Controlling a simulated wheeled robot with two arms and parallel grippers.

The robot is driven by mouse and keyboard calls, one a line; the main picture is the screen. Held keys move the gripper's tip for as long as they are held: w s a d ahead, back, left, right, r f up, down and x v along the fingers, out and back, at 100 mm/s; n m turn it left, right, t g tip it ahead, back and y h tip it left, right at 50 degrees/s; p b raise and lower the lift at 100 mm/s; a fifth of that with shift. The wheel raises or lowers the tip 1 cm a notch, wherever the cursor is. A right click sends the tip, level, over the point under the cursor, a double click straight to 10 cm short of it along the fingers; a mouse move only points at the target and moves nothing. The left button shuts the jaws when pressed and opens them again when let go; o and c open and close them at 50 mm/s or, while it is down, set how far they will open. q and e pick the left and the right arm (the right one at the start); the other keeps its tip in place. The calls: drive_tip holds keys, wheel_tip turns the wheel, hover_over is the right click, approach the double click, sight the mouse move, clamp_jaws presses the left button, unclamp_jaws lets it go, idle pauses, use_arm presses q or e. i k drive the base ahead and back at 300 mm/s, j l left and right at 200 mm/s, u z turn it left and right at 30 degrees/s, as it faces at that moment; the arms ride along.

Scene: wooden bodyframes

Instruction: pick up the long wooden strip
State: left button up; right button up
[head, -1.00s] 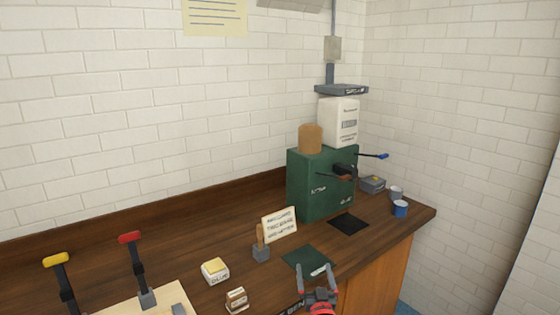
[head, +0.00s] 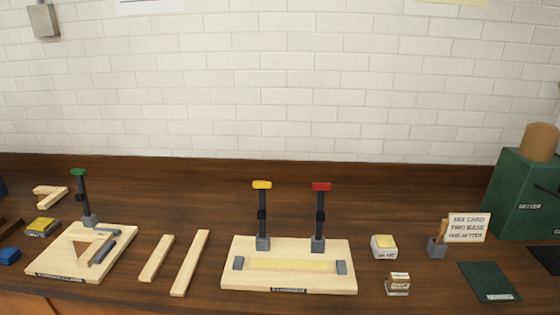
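Two pale wooden strips lie side by side on the dark wooden counter, left of the middle board. The long wooden strip (head: 190,262) is the right one, lying at a slant with its near end toward the counter's front. The shorter strip (head: 156,258) lies just left of it, with a narrow gap between them. Both lie clear, with nothing on top of them. Neither of my grippers is in view now.
The middle board (head: 234,278) carries yellow-handled (head: 262,212) and red-handled (head: 320,212) upright clamps and a pale strip-shaped area, inlay or recess unclear. A left board (head: 120,240) has a green-handled clamp (head: 83,195). A card (head: 468,227), green mat (head: 488,281) and green machine (head: 525,190) stand right.

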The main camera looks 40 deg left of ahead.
sight(180, 289)
drive_tip(key=u, duration=1.85)
